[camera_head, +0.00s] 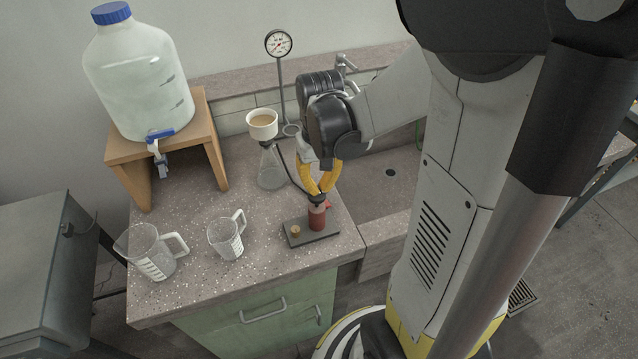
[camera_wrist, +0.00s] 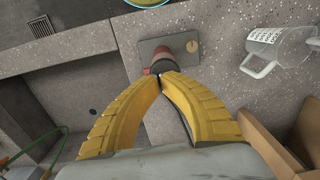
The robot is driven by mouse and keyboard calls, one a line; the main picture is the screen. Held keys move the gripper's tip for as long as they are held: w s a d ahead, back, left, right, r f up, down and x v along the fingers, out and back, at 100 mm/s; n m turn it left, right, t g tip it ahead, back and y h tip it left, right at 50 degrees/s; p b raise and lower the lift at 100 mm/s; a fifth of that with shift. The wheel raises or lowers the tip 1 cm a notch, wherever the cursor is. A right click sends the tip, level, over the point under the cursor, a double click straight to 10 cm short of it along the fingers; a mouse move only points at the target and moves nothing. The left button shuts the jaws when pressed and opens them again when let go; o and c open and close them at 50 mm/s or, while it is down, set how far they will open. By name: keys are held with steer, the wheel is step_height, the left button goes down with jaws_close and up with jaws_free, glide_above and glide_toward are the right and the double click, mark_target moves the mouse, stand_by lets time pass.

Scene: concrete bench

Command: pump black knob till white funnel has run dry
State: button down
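The white funnel (camera_head: 262,131) sits on a clear conical flask (camera_head: 270,172) and holds tan, cloudy liquid near its top. The black knob (camera_head: 317,200) tops a red pump (camera_head: 317,219) on a dark base plate (camera_head: 296,239). My gripper (camera_head: 318,191) points down with its yellow fingertips together just above the knob. In the wrist view the fingertips (camera_wrist: 160,75) meet over the red pump (camera_wrist: 164,65) and hide most of the knob. I cannot tell whether they touch it.
A round gauge (camera_head: 278,43) stands behind the flask; its reading is too small. Two clear measuring jugs (camera_head: 153,252) (camera_head: 227,237) stand at the front left. A large jug with a tap (camera_head: 138,85) rests on a wooden stand (camera_head: 208,123). A sink (camera_head: 385,185) lies right.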

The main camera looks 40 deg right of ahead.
step_height(320, 180, down, 2)
steer(key=shift+f+b, duration=0.1)
steer(key=shift+b, duration=0.3)
steer(key=shift+r, duration=0.2)
step_height(320, 180, up, 14)
steer(key=p, duration=0.7)
steer(key=shift+p, duration=0.3)
step_height(320, 180, up, 4)
steer(key=p, duration=0.5)
steer(key=shift+s+d, duration=0.1)
steer(key=shift+d, duration=0.05)
step_height(320, 180, down, 14)
steer(key=b, duration=0.4)
